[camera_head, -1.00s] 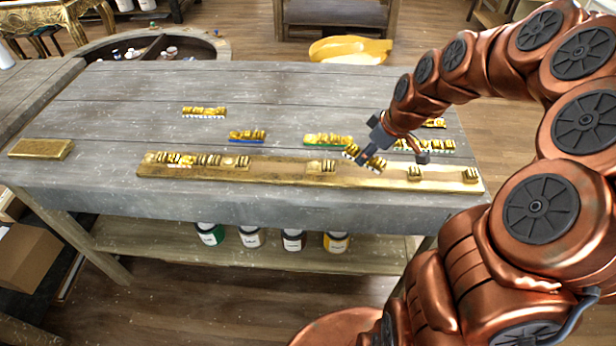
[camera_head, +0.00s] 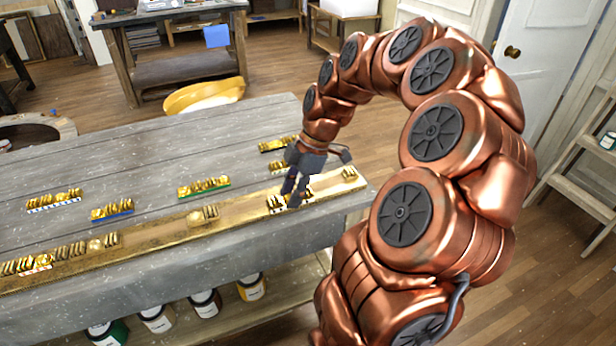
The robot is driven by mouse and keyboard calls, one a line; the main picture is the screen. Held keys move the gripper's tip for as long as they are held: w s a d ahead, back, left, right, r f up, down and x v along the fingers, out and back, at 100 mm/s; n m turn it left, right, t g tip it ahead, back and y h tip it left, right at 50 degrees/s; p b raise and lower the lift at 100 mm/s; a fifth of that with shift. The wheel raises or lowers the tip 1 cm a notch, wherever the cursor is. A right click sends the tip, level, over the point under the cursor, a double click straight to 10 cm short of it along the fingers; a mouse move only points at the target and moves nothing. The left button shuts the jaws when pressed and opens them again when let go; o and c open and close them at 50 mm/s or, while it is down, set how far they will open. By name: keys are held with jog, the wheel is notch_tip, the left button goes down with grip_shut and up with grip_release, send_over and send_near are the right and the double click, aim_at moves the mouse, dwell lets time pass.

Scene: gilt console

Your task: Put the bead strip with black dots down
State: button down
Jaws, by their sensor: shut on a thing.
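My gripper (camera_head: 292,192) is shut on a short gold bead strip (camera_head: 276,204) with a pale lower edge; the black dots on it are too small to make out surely. The strip lines up roughly along the board. I cannot tell whether it touches the board or hovers just above. The gripper fingers hide its middle.
Other bead strips lie behind the board: white-edged (camera_head: 54,202), blue-edged (camera_head: 112,211), green-edged (camera_head: 204,188), and one at the back right (camera_head: 279,144). Another strip is partly hidden behind the gripper. Several pieces sit on the board's left part. The grey table (camera_head: 130,160) has free room behind.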

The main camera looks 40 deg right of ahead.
jog(key=p, duration=0.5)
send_over(322, 185)
jog(key=shift+s+d+f, duration=0.3)
jog(key=shift+d+f, duration=0.1)
jog(key=shift+f, duration=0.25)
jog(key=shift+d, duration=0.1)
jog(key=shift+d, duration=0.2)
jog(key=shift+a+f+p, duration=0.1)
jog(key=shift+f+p, duration=0.4)
jog(key=shift+f, duration=0.25)
jog(key=shift+f+p, duration=0.45)
jog(key=shift+f, duration=0.6)
jog(key=shift+f+b, duration=0.2)
jog(key=shift+b, duration=0.1)
jog(key=c, duration=0.8)
grip_release()
jog(key=shift+r, duration=0.1)
jog(key=shift+o, duration=0.2)
